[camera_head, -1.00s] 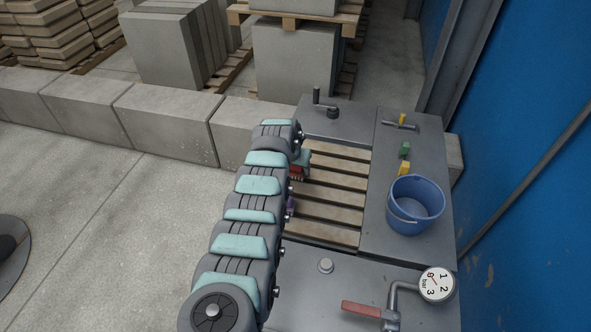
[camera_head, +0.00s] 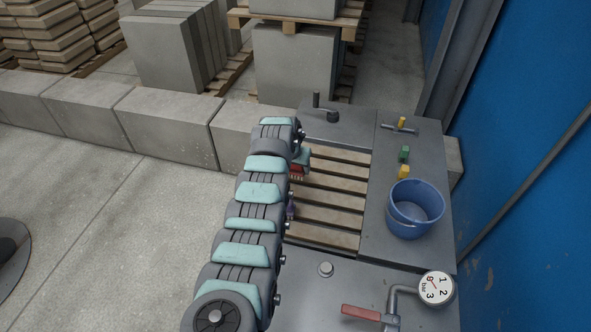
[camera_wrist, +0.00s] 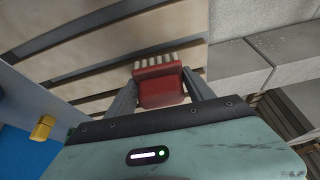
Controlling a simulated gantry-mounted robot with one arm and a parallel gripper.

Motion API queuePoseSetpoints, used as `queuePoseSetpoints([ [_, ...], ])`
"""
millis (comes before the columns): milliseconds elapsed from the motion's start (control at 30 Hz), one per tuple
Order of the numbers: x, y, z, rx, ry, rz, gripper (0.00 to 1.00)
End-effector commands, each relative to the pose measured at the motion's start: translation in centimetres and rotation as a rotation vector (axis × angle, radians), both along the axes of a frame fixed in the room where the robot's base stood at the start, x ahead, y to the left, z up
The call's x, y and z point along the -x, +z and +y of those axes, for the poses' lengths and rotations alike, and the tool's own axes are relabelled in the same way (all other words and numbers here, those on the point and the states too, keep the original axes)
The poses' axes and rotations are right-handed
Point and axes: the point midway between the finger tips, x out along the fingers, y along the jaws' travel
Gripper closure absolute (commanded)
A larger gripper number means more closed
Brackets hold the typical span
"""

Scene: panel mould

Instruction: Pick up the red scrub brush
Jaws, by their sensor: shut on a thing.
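The red scrub brush (camera_wrist: 159,82) is between the two fingers of my gripper (camera_wrist: 157,96) in the wrist view. It has a red block body and a row of pale bristles along its far edge. The gripper is shut on it, one finger on each side. In the head view a small part of the red brush (camera_head: 298,171) shows beside my arm, over the wooden slats. The arm hides most of the gripper there. I cannot tell how high the brush is above the slats.
Wooden slats (camera_head: 328,201) fill the middle of the grey mould. A pressure gauge (camera_head: 437,287) and a red-handled lever (camera_head: 361,313) are at the front. Concrete blocks (camera_head: 168,121) line the left.

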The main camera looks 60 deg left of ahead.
Motion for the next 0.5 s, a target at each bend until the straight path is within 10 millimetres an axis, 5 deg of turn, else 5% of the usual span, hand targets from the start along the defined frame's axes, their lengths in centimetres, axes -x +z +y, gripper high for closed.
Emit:
queuePoseSetpoints([
  [300,-0.2,10.2,0.1,-0.008,-0.002,-0.004,0.82],
  [500,-0.1,14.8,0.1,-0.006,-0.002,-0.002,0.82],
])
